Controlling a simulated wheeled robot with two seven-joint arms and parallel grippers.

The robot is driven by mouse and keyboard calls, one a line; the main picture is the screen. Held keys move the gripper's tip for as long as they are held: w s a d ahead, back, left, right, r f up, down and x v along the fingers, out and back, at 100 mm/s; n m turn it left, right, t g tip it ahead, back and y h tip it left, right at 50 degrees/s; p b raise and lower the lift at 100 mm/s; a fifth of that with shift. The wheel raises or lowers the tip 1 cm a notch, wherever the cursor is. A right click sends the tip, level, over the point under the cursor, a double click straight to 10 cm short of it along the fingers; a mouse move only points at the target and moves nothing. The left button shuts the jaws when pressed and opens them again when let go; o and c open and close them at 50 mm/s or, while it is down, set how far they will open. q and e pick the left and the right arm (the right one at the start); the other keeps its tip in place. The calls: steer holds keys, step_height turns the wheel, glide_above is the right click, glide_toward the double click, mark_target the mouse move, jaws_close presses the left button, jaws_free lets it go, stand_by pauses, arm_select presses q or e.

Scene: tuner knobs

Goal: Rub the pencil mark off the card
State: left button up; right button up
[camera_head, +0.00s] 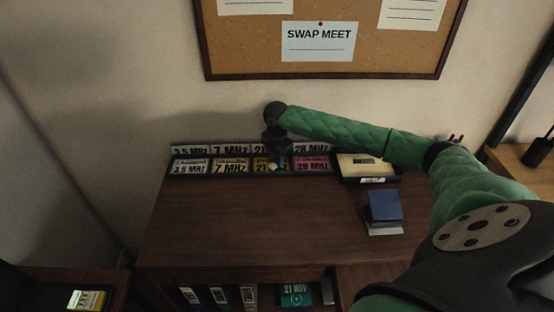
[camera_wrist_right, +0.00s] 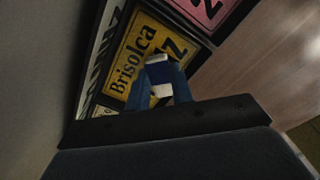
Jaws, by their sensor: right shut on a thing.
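The cards stand in a dark rack (camera_head: 175,176) at the back of the desk. The yellow card (camera_wrist_right: 125,72) reads "Brisolca" in the right wrist view. It also shows in the head view (camera_head: 258,167), partly behind my gripper. My right gripper (camera_head: 277,165) is shut on a small white eraser with a blue band (camera_wrist_right: 159,72). The eraser is in front of the yellow card and hides part of its lettering. I cannot tell whether it touches the card. I cannot make out a pencil mark. My left gripper is not in view.
A pink card (camera_head: 312,164) stands right of the yellow one, a white 7 MHz card (camera_head: 230,167) left of it. A dark tray with a cream card (camera_head: 365,165) and a blue block (camera_head: 385,206) are to the right. The desk's middle (camera_head: 260,225) is clear.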

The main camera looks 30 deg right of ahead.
steer(key=shift+p, duration=0.5)
steer(key=shift+f, duration=0.5)
stand_by(1.4)
steer(key=shift+w, duration=0.1)
